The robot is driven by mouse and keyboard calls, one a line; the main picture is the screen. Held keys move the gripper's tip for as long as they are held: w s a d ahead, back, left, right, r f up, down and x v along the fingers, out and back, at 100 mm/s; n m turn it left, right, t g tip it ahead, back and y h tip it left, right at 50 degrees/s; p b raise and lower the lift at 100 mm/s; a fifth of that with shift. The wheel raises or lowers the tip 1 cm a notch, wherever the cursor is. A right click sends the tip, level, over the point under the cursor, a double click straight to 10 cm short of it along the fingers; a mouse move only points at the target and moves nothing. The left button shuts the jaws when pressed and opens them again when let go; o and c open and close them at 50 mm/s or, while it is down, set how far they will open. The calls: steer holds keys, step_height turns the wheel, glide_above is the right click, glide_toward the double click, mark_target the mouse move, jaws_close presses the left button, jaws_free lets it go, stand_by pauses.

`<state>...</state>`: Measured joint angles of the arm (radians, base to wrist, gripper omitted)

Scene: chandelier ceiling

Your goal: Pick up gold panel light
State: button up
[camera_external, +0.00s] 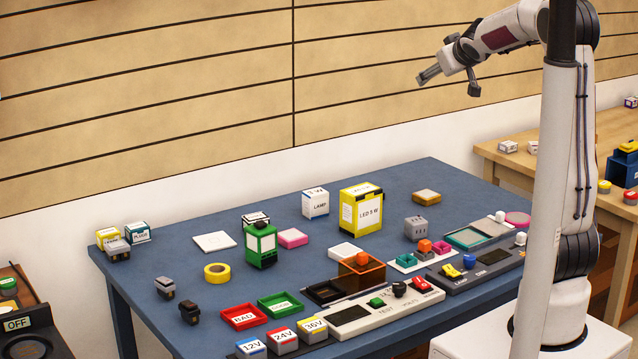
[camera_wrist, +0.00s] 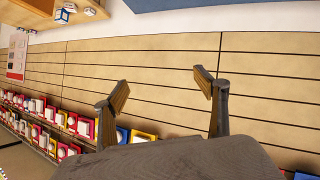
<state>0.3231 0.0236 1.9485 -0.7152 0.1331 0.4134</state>
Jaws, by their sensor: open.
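A small flat square piece with a gold-brown body, which looks like the gold panel light (camera_external: 427,197), lies on the blue table (camera_external: 380,181) towards its back right. My gripper (camera_external: 449,86) is high above the table in the external view, well above that piece and not touching anything. Its fingers are spread apart and empty.
A yellow LED box (camera_external: 361,209) stands left of the gold piece. A grey socket block (camera_external: 416,228) stands in front of it. Trays, switches and a control panel (camera_external: 478,267) fill the front right. A white square panel (camera_external: 214,241) lies at the back left.

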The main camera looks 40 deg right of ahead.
steer(key=w+d+f+n+t, duration=0.15)
steer(key=w+d+f, duration=0.25)
steer(key=w+d, duration=0.45)
steer(key=n+y, duration=0.2)
steer(key=y, duration=0.1)
glide_above(427, 197)
steer(key=s, duration=0.1)
step_height(427, 197, down, 8)
steer(key=r, duration=0.1)
steer(key=s+d+f+y, duration=0.1)
steer(key=f+y, duration=0.1)
steer(key=f, duration=0.6)
steer(key=s+d+f+n+g+y, duration=0.1)
steer(key=s+f+y, duration=0.1)
steer(key=f, duration=0.6)
steer(key=s+d+f+y, duration=0.1)
steer(key=d+f+y, duration=0.1)
steer(key=f, duration=0.6)
steer(key=shift+s+f+n+g+y, duration=0.15)
steer(key=shift+f+n+g+y, duration=0.1)
steer(key=shift+f+n+y, duration=0.15)
steer(key=shift+x, duration=1.3)
